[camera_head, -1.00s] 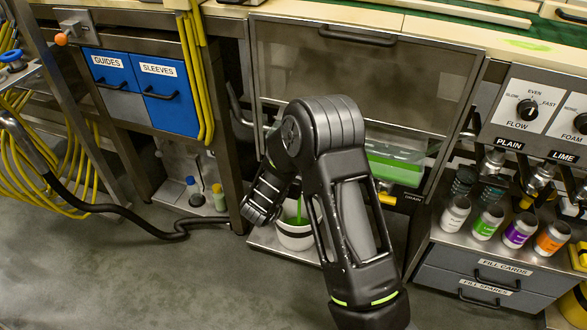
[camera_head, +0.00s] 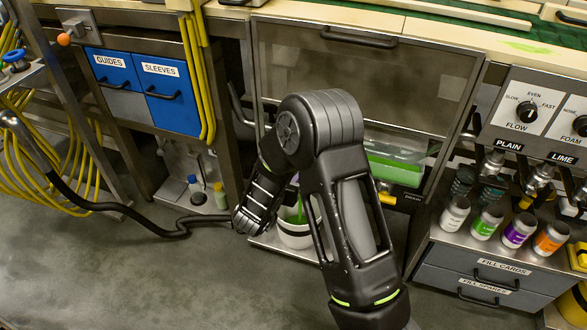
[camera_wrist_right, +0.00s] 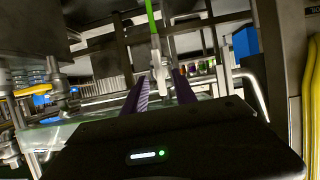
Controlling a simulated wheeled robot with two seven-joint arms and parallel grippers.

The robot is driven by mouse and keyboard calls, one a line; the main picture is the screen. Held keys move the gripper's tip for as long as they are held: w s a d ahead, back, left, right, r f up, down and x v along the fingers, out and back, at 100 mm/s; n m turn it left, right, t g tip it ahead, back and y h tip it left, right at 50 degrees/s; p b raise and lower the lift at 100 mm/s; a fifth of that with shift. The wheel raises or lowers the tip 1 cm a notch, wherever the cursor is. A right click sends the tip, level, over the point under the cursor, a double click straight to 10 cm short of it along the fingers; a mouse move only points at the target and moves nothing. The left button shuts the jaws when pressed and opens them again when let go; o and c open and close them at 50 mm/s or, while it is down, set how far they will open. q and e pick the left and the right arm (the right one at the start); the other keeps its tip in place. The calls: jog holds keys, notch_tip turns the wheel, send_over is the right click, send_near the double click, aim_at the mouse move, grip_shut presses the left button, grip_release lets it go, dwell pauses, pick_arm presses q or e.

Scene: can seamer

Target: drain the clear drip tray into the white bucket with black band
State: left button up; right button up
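The clear drip tray (camera_head: 398,150) sits under the cabinet's grey panel in the head view, with green liquid (camera_head: 395,170) in it. The white bucket with black band (camera_head: 296,236) stands upright below and left of it, partly behind my right arm. A bright green strand shows at the bucket's mouth; I cannot tell whether it is liquid or tube. My left gripper is not in view.
A yellow handle (camera_head: 387,198) sits near a drain label below the tray. Bottles (camera_head: 502,226) stand on the right-hand cabinet. Small bottles (camera_head: 219,195) stand on the left shelf.

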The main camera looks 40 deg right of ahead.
jog(key=v, duration=0.3)
jog(key=shift+s+a+r+p, duration=0.15)
jog(key=shift+a+p, duration=0.1)
jog(key=shift+p, duration=0.05)
